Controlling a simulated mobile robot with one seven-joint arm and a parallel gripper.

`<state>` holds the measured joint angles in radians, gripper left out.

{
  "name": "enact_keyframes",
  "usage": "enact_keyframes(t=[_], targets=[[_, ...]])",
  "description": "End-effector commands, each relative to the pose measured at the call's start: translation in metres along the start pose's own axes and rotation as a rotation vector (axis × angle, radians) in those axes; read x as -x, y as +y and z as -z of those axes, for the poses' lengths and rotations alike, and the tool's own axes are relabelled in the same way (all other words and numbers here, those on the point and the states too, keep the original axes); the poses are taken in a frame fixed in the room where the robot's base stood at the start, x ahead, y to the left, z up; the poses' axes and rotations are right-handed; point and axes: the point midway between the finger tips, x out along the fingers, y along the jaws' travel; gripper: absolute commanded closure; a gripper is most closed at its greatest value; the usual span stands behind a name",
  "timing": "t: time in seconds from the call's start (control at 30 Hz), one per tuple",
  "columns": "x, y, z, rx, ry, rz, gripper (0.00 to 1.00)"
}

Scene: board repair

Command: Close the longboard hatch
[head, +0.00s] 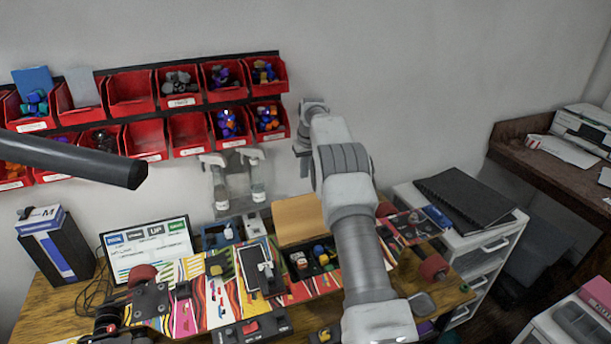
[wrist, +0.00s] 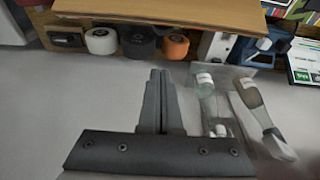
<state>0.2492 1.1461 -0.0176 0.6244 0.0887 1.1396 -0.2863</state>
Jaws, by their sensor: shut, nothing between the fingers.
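The longboard (head: 205,290), with a colourful striped deck, lies across the workbench. Its hatch lid (head: 299,219), a plain tan wooden panel, stands raised behind an open compartment (head: 323,262) holding small coloured parts. The arm hides the right side of this area. In the wrist view a tan wooden panel (wrist: 175,12), likely the lid, spans the top edge, beyond the fingertips and apart from them. My gripper (wrist: 158,75) is shut and empty. In the head view it shows small and partly hidden (head: 301,143), up near the wall, above and behind the lid.
Two spray bottles (head: 257,180) stand behind the bench's left-centre; they also show right of my fingers in the wrist view (wrist: 205,88). Red bins (head: 130,92) line the wall. Several wheels (wrist: 175,46) sit behind the panel. A laptop-like screen (head: 147,247) stands left.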

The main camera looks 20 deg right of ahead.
Motion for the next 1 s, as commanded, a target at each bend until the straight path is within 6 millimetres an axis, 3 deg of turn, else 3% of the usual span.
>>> enact_keyframes(t=[0.33,0.63,1.0], targets=[[-0.057,-0.001,-0.001,0.0,-0.002,0.0,1.0],[-0.085,-0.001,-0.001,0.0,-0.001,0.001,1.0],[-0.073,0.0,-0.009,0.0,-0.001,0.001,1.0]])
